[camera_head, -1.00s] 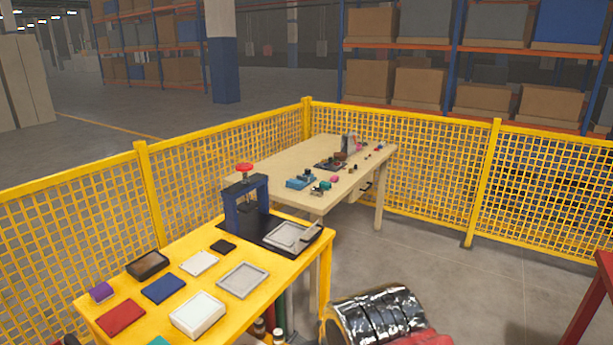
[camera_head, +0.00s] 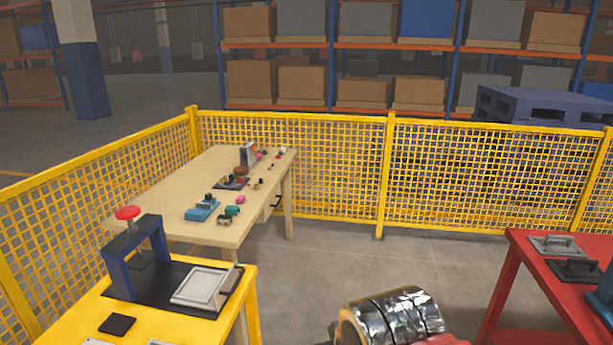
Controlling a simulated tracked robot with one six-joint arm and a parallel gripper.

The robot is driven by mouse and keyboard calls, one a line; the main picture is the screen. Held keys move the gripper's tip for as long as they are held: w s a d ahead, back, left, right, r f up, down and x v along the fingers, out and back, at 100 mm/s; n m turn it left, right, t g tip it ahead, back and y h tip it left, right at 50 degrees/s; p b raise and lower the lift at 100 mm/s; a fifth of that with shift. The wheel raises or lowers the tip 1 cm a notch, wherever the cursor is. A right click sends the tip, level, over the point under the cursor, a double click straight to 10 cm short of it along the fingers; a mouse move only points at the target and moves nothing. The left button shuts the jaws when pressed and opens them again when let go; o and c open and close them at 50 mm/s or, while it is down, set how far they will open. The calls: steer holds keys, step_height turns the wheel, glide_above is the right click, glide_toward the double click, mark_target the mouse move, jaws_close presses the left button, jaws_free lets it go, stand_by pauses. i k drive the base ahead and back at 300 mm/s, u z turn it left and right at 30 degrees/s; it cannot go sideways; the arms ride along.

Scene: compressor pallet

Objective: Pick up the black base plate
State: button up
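A black plate with a raised handle (camera_head: 576,271) lies on the red table at the right edge of the view. A grey plate with a handle (camera_head: 552,245) lies just behind it. A small flat black plate (camera_head: 117,325) lies on the yellow table at lower left. A larger black plate (camera_head: 150,290) lies under the blue press there. I cannot tell for sure which of these is the base plate. A foil-wrapped part of my own arm shows at bottom centre. My gripper is out of view.
The yellow table (camera_head: 240,325) carries the blue press (camera_head: 117,268) and a grey framed tray (camera_head: 202,287). A wooden table (camera_head: 165,205) with small parts stands behind. Yellow mesh fence (camera_head: 300,165) closes the back. Bare floor lies between the tables and the red table (camera_head: 530,275).

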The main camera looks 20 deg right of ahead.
mark_target(577, 271)
steer(key=z, duration=0.4)
steer(key=i, duration=0.5)
steer(key=z, duration=0.75)
steer(key=i, duration=0.7)
steer(key=z, duration=0.75)
steer(key=i, duration=1.5)
steer(key=z, duration=0.3)
